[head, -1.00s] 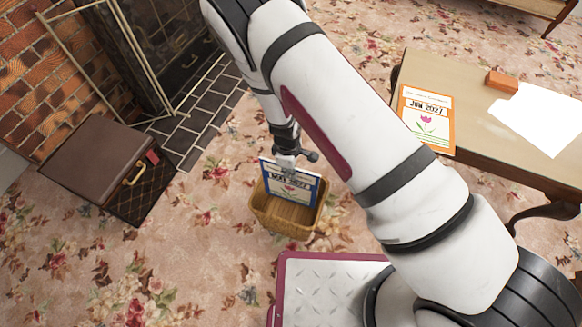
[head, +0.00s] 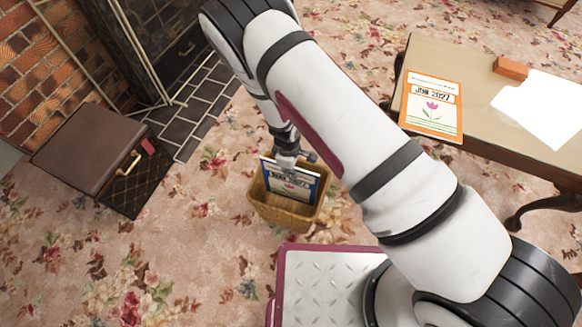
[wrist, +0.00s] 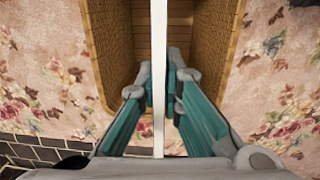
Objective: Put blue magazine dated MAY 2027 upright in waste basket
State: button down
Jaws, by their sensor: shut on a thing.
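The blue magazine (head: 290,181) is upright in the waste basket (head: 283,215), its lower part inside and its top edge above the rim. Its cover shows a date band, too small to read surely, and a tulip picture. My gripper (head: 286,158) is shut on its top edge. In the wrist view my gripper (wrist: 161,95) has one finger on each side of the magazine (wrist: 159,60), seen edge-on as a white strip. The wicker walls of the basket (wrist: 226,45) stand on both sides below. The magazine's bottom edge is hidden.
An orange magazine (head: 432,104) marked JUN 2027 lies on the wooden table (head: 445,60) at the right, with an orange block (head: 510,68) and white paper (head: 545,108). A brown case (head: 90,150) lies by the fireplace at left. Flowered carpet surrounds the basket.

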jog(key=shift+f+b, duration=1.5)
jog(key=shift+f, duration=1.3)
jog(key=c, duration=1.7)
grip_release()
jog(key=shift+o, duration=0.2)
jog(key=r, duration=1.1)
jog(key=shift+a+r, duration=0.35)
jog(key=shift+r, duration=0.05)
